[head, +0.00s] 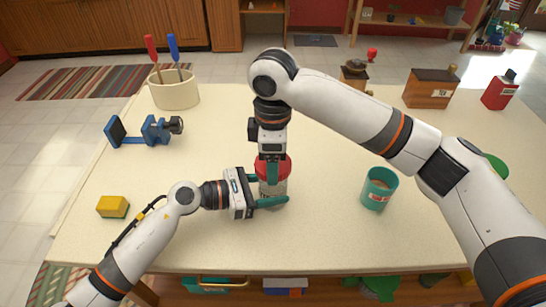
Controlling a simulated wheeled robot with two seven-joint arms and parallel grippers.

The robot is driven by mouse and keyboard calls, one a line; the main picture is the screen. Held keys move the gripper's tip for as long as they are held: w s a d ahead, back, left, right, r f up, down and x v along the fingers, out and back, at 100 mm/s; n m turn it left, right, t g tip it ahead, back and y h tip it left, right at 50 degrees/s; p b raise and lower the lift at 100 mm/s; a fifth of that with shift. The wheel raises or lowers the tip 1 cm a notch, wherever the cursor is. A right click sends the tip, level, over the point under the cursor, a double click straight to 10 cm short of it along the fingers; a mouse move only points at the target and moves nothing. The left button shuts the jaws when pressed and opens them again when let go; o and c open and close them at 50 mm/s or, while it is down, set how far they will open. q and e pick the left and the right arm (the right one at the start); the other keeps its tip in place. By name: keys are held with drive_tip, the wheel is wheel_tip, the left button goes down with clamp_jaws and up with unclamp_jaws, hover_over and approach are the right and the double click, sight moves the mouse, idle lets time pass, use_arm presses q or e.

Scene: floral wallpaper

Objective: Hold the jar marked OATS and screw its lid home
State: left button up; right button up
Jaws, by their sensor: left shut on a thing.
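A jar (278,188) with a red lid (287,166) stands on the table in the middle of the head view. My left gripper (272,192) comes in from the left and is shut on the jar's body. My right gripper (271,172) points straight down from above, its fingers at the red lid. I cannot tell whether they press on it. The jar's marking is hidden by the fingers, so I cannot read OATS. The lid sits on top of the jar; its tightness does not show.
A teal cup (379,188) stands right of the jar. A yellow block (112,207), a blue clamp-like tool (154,131) and a cream pot (174,92) with screwdrivers are at left. A wooden box (430,90) and red bottle (499,91) stand at the back right.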

drive_tip(key=m, duration=0.6)
drive_tip(key=shift+m, duration=0.3)
drive_tip(key=m, duration=0.6)
drive_tip(key=o, duration=0.8)
drive_tip(key=shift+c, duration=0.2)
drive_tip(key=n, duration=0.5)
drive_tip(key=shift+n, duration=0.4)
drive_tip(key=n, duration=0.6)
drive_tip(key=shift+n, duration=0.4)
